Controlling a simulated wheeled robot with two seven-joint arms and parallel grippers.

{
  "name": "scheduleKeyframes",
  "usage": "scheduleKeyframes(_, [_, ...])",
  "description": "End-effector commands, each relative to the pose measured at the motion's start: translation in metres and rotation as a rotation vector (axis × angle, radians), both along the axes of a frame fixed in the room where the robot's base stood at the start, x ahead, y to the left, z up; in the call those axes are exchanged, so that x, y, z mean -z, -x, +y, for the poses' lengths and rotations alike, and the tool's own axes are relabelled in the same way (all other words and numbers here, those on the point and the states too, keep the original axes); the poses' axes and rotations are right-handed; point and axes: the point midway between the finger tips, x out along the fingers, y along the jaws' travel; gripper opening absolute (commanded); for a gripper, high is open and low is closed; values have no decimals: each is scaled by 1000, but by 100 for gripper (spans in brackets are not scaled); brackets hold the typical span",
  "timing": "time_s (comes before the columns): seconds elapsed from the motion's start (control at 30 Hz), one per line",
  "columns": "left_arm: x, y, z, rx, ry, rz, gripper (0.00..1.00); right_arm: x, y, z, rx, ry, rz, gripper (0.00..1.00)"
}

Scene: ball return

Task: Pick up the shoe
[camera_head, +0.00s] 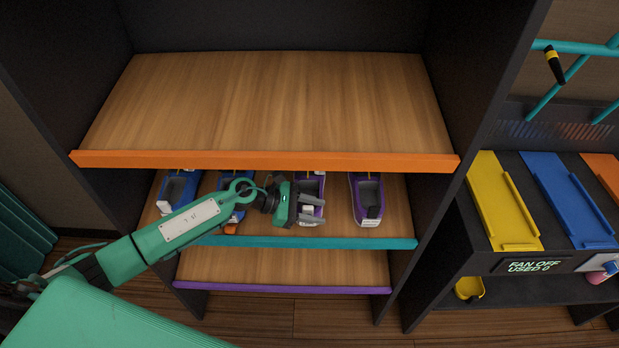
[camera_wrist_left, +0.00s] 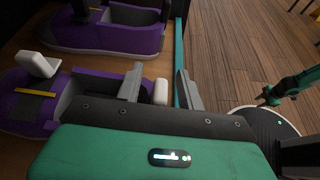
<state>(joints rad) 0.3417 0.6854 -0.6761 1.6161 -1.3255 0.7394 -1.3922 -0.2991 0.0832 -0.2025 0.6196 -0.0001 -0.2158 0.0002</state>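Several shoes stand in a row on the middle shelf board (camera_head: 335,210). A purple shoe (camera_head: 312,183) is third from the left, partly hidden by my left gripper (camera_head: 308,208). In the left wrist view, this purple shoe (camera_wrist_left: 30,104) has a white tongue and a yellow strip. My left gripper, also in that view (camera_wrist_left: 160,84), has its fingers apart, with a pale end piece of the shoe between them. I cannot tell whether they touch it. A second purple shoe (camera_head: 369,196) stands to the right. What seems to be my right gripper (camera_wrist_left: 270,97) is small and far off.
Two blue shoes (camera_head: 179,190) stand to the left. The orange-edged upper board (camera_head: 265,161) is empty and overhangs the shoes. The purple-edged lower board (camera_head: 285,266) looks clear. A rack with yellow (camera_head: 502,205) and blue (camera_head: 570,200) ramps stands at the right.

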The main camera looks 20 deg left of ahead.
Motion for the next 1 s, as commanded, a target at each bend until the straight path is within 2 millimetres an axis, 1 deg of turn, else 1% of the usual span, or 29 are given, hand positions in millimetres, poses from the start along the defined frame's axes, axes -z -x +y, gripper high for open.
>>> scheduleKeyframes(0.23, [1, -1, -1, -1, 0, 0, 38, 0, 0, 3, 3, -3, 3, 36])
scheduleKeyframes(0.37, [1, -1, -1, -1, 0, 0, 13, 0, 0, 5, 5, -5, 3, 36])
scheduleKeyframes(0.4, [1, -1, -1, -1, 0, 0, 5, 0, 0, 5, 5, -5, 3, 36])
scheduleKeyframes(0.43, [1, -1, -1, -1, 0, 0, 0, 0, 0, 5, 5, -5, 4, 36])
scheduleKeyframes(0.8, [-1, -1, -1, -1, 0, -3, 0, 1, 1, 4, 6, -4, 5, 36])
scheduleKeyframes(1.0, [-14, -2, 0, 1, -1, -6, 0, 5, 1, 2, 5, -2, 4, 36])
